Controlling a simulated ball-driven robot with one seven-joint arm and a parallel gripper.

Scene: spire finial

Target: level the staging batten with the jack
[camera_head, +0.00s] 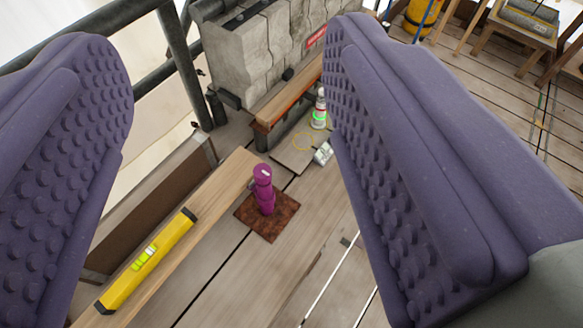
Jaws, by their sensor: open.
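My gripper (235,140) is open, with its two purple studded fingers wide apart at the left and right and nothing between them. Beyond the gap, a magenta jack (264,190) stands upright on a rusty brown square plate (269,217) on the deck. The light wooden batten (207,197) runs from lower left to the jack's left side. I cannot tell whether the jack touches or bears the batten. A yellow spirit level (146,262) lies along the batten; its bubble is too small to read.
Carved grey stone blocks (258,55) stand at the back by dark scaffold rails (180,58). A wood-topped beam (287,95), a white bottle with a green band (320,108) and a small silvery item (323,153) are beyond the jack. Planks right of the plate are mostly clear.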

